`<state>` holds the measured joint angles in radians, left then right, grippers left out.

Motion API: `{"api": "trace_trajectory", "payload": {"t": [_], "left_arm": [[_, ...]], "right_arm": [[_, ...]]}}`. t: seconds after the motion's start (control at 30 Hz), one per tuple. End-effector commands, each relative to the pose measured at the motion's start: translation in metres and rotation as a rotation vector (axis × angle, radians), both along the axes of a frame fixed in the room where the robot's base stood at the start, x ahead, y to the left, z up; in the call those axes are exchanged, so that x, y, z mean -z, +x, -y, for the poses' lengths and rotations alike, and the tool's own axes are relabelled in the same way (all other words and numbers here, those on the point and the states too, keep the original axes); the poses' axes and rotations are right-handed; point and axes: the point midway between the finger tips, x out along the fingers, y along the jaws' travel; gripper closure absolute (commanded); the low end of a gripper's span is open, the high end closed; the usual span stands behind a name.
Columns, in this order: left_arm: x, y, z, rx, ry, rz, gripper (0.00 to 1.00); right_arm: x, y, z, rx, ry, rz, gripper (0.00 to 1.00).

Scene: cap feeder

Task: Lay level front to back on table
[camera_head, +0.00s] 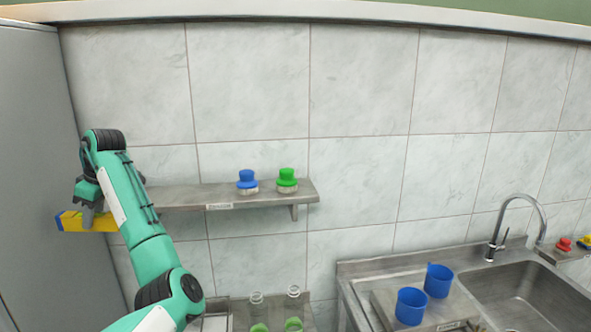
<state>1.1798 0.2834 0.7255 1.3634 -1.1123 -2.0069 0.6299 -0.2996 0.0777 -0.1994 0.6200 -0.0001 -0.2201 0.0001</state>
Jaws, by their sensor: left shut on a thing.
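The level (72,222) is a yellow bar with a blue end, at the far left of the head view. My left gripper (92,213) points down and is shut on the level, holding it off to the left of the wall shelf, near the grey cabinet side. Part of the level is hidden behind my gripper and arm. My right gripper is not in view. I cannot tell which surface is the table the task names.
A wall shelf (225,204) bears a blue cap (247,179) and a green cap (287,178). Below stand clear bottles (294,300) and green items. At right, blue cups (411,306) stand beside a sink (520,290) with a tall faucet (495,240). A grey cabinet (35,120) bounds the left.

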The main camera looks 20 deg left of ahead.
Motion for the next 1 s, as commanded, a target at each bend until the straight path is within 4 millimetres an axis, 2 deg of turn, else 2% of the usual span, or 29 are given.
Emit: {"api": "trace_trajectory", "payload": {"t": [0.1,0.33,0.5,0.8,1.0], "left_arm": [[0.023,0.003,-0.014,0.088,0.003,-0.009,0.99],[0.065,0.015,-0.028,0.239,0.004,-0.008,0.99],[0.086,0.021,-0.031,0.3,0.003,-0.008,0.99],[0.107,0.027,-0.031,0.361,0.002,-0.007,0.99],[0.149,0.04,-0.022,0.467,0.0,-0.006,0.99]], "right_arm": [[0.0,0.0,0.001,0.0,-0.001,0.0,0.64],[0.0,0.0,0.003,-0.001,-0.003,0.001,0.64],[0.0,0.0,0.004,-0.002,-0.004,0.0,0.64],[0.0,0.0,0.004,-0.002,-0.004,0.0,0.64],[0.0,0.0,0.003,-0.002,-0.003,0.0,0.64]]}}
